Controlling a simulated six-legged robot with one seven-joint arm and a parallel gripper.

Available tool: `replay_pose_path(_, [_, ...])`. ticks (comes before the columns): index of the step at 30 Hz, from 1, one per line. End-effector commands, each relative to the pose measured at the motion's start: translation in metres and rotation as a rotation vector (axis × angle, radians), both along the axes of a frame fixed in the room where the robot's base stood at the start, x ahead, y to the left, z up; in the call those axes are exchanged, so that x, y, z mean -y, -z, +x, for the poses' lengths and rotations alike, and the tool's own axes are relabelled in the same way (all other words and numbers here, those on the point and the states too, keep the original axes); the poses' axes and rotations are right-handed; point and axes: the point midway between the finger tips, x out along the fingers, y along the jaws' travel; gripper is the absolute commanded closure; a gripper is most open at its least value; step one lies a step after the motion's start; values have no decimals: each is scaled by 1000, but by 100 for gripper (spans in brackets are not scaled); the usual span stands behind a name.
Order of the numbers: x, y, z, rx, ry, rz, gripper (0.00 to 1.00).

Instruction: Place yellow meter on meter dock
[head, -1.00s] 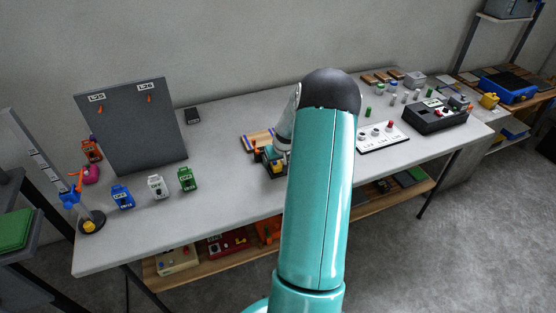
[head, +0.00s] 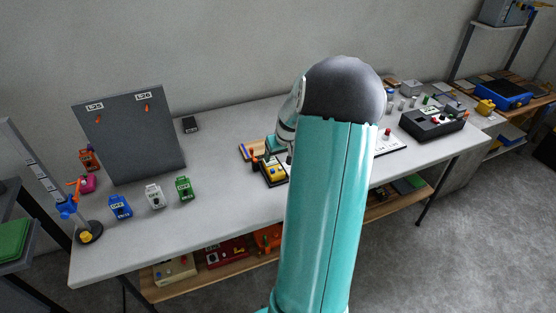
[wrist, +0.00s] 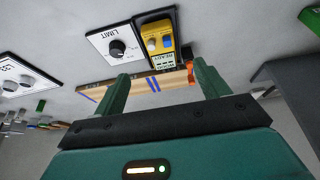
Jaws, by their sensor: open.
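The yellow meter (wrist: 157,42) has a blue and a pale knob and a READY label. It sits within a dark frame (wrist: 176,22), which looks like the meter dock, beside a white LIMIT panel. In the head view my gripper (head: 277,146) shows only in part behind my arm. Exact seating of the meter cannot be told.
A wooden block with blue stripes (wrist: 146,86) lies beside the meter. The LIMIT panel (wrist: 114,46) is close by.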

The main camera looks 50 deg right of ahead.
Motion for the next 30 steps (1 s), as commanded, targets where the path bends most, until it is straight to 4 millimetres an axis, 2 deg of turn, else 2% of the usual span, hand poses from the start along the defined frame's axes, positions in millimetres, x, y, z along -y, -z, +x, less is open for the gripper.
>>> replay_pose_path(8, [-4, -7, 0, -1, -5, -2, 26])
replay_pose_path(11, [-22, -20, 10, -8, -31, -11, 26])
replay_pose_path(14, [-61, -47, 26, -20, -80, -30, 26])
replay_pose_path(18, [-140, -93, 43, -35, -164, -63, 26])
replay_pose_path(20, [-174, -111, 45, -37, -196, -74, 26])
replay_pose_path(24, [-251, -147, 37, -29, -267, -95, 26])
replay_pose_path(26, [-282, -160, 29, -22, -296, -100, 26])
replay_pose_path(30, [-349, -184, 1, 7, -364, -103, 26])
